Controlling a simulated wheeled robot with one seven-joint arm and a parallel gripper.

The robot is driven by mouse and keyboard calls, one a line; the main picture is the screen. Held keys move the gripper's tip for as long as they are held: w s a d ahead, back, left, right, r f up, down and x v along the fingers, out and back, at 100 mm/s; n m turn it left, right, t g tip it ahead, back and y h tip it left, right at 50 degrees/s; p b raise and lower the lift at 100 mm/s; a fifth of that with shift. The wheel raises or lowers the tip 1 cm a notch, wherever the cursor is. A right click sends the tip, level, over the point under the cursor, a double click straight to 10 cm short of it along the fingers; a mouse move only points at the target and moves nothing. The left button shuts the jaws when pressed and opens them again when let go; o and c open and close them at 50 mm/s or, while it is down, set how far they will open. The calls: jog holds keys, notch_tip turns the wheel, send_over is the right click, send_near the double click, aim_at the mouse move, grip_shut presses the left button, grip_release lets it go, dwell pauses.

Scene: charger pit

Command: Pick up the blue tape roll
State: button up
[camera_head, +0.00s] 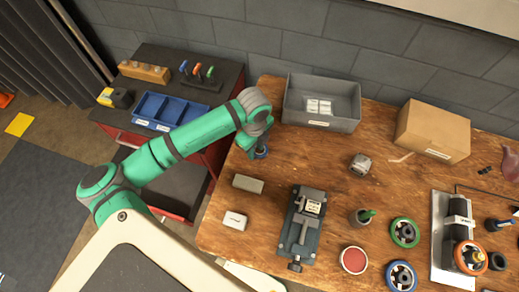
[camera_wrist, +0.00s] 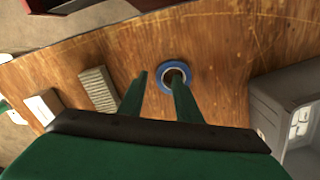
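The blue tape roll (camera_wrist: 162,72) lies flat on the wooden table in the wrist view, a blue ring with a dark centre. In the head view only a bit of blue (camera_head: 262,155) shows beneath my gripper (camera_head: 259,148), near the table's left back edge. My gripper (camera_wrist: 160,75) is open, with its two green fingers apart. In the wrist view the right finger overlaps the roll's centre, and the left finger is to the left of the ring. I cannot tell whether the right finger is inside the hole or above it.
A grey bin (camera_head: 320,120) stands right of my gripper. A beige block (camera_head: 248,184) and a white block (camera_head: 235,220) lie in front. A dark vise (camera_head: 305,225), a green-rimmed wheel (camera_head: 405,218) and a blue-rimmed wheel (camera_head: 402,263) are farther right. A cardboard box (camera_head: 432,130) is at the back.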

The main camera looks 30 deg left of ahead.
notch_tip(320, 180, down, 2)
jog(key=shift+f, duration=0.1)
grip_shut()
jog(key=shift+r, duration=0.2)
